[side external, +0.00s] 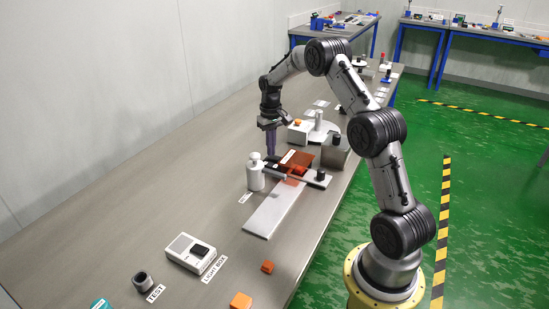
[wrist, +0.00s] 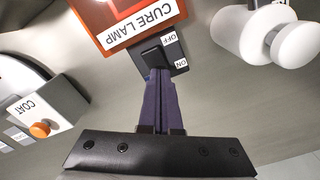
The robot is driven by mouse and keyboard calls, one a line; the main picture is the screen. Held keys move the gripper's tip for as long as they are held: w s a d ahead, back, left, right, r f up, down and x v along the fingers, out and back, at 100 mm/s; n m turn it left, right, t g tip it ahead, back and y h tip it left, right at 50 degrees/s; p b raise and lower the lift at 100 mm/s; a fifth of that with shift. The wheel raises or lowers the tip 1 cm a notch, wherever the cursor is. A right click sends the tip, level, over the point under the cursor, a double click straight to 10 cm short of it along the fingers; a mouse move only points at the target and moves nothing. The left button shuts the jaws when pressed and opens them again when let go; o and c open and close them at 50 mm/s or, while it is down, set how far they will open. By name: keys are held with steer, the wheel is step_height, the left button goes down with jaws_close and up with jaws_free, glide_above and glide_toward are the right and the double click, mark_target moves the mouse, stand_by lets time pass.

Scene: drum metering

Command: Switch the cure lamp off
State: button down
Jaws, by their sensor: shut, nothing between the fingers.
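The cure lamp (wrist: 140,22) is an orange-red unit with a white "CURE LAMP" label, at the top of the wrist view; its orange hood (side external: 296,158) also shows in the side view. Beside the label is a dark switch plate (wrist: 174,50) marked OFF on the label side and ON on the side nearer my gripper. A black switch piece (wrist: 151,56) on it is partly hidden by my fingers. My gripper (wrist: 158,73) is shut and empty, its purple fingertips at the ON side of the switch. I cannot tell whether they touch it. It also shows pointing down in the side view (side external: 271,155).
A white bottle (side external: 255,175) stands close by; it also shows in the wrist view (wrist: 240,35). A COAT box (wrist: 30,118) with an orange button is on the other side. A light box (side external: 192,252) sits toward the front. The bench's left part is clear.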

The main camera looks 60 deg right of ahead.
step_height(320, 180, up, 6)
stand_by(0.7)
step_height(320, 180, up, 6)
steer(key=n+t, duration=0.1)
glide_above(271, 157)
steer(key=w+a, duration=0.2)
steer(key=a, duration=0.2)
steer(key=s+a+r+n+t+h, duration=0.1)
steer(key=s+a+r+n+t, duration=0.15)
steer(key=a+r, duration=0.75)
steer(key=s+a+r+n+t, duration=0.1)
steer(key=s+a+r, duration=0.2)
steer(key=s+a, duration=0.25)
steer(key=s+a+r+t, duration=0.1)
steer(key=s+a+r, duration=0.2)
steer(key=s+a, duration=0.25)
steer(key=s+a+f, duration=0.2)
steer(key=s+f, duration=0.2)
steer(key=s, duration=0.4)
steer(key=s+a+f+n+y, duration=0.1)
steer(key=s+a+f, duration=0.1)
steer(key=s+f, duration=0.2)
steer(key=s, duration=0.3)
steer(key=shift+s+f, duration=0.4)
